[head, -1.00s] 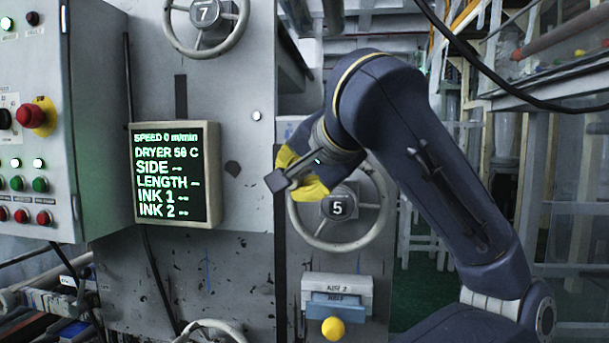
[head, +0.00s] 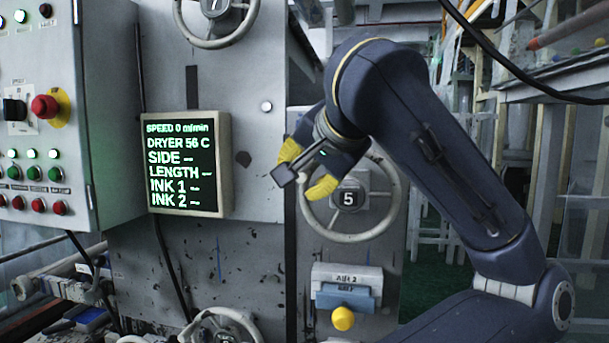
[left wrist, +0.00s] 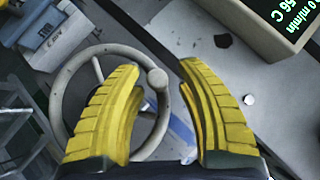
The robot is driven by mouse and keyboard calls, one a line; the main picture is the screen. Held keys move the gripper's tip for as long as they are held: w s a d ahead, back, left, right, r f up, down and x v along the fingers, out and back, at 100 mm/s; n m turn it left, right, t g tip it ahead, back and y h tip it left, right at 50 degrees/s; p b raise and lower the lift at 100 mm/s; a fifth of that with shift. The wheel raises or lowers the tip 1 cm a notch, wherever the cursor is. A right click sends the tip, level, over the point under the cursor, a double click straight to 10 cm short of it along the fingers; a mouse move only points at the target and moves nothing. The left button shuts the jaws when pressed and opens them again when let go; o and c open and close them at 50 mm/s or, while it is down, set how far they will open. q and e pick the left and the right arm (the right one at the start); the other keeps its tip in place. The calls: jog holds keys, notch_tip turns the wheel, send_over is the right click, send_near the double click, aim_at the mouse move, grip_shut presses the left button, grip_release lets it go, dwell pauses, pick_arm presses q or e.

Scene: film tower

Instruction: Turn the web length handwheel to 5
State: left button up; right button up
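A pale round handwheel (head: 391,211) on the grey machine has a dark centre counter reading 5. My left gripper (head: 304,170), with yellow fingers, is at this wheel's upper left rim and partly covers it in the head view. In the left wrist view, the fingers (left wrist: 156,95) are wide apart. The wheel (left wrist: 61,88) and its round grip knob (left wrist: 157,76) show between and behind the left-hand finger. I cannot tell whether a finger touches the knob. The display (head: 187,166) shows "LENGTH --". My right gripper is not in view.
Another handwheel (head: 178,20) reading 7 is above, and one (head: 258,327) is partly cut off below. A panel of buttons (head: 30,205) with a red knob is at left. A box (head: 347,277) with a yellow knob is under the wheel. A black cable crosses the upper right.

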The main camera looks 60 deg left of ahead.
pick_arm(q)
jog(key=v, duration=1.2)
dwell(0.6)
